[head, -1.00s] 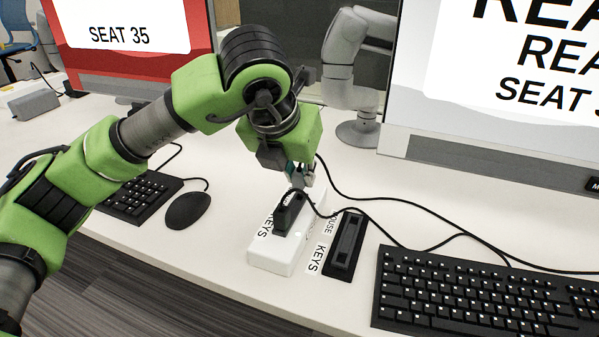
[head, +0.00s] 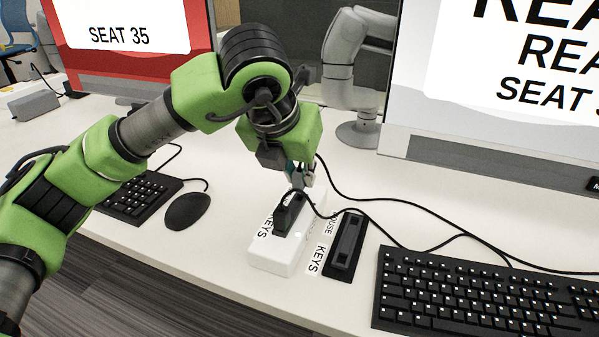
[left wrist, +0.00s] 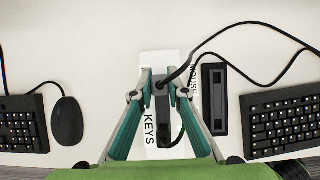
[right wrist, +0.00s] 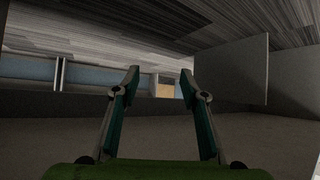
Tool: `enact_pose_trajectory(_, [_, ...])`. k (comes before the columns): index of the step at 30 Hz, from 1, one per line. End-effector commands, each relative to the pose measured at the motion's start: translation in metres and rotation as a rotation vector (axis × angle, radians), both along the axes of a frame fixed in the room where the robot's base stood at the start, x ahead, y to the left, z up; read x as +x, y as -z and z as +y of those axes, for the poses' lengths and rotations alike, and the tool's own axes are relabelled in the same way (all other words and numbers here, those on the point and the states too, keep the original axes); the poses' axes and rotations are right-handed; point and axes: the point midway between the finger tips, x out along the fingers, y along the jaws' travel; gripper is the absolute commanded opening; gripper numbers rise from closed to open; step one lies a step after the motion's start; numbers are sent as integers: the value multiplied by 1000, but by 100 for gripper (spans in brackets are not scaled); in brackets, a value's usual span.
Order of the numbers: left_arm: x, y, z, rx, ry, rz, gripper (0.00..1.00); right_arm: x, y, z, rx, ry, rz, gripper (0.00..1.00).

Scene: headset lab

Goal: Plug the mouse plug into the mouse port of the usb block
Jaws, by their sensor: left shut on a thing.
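The white usb block (head: 271,256) lies on the desk with a KEYS label along its left side. A black plug (head: 289,216) stands on its top. My left gripper (head: 301,180) is over the far part of the block, pointing down. In the left wrist view its fingers are shut on a dark plug (left wrist: 162,92), which I take as the mouse plug, with a black cable near it. The fingers hide its lower end, so I cannot tell whether it sits in a port. My right gripper (right wrist: 164,82) shows only in the right wrist view, open and empty.
A black holder (head: 345,247) lies right of the block, beside MOUSE and KEYS labels. A keyboard (head: 480,295) is at the right; a mouse (head: 187,211) and another keyboard (head: 142,197) are at the left. Loose cables cross the desk behind. Monitors stand at the back.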

Motion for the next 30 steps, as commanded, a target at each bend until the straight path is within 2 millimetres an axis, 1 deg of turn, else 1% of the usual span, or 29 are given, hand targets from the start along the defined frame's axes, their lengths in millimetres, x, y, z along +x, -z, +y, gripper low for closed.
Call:
enact_pose_trajectory(8, [0,1,0,0,0,0,3,0,1,0,1,-1,-3,40])
enact_pose_trajectory(30, [0,5,0,0,0,0,3,12,-14,7,22,-9,-87,40])
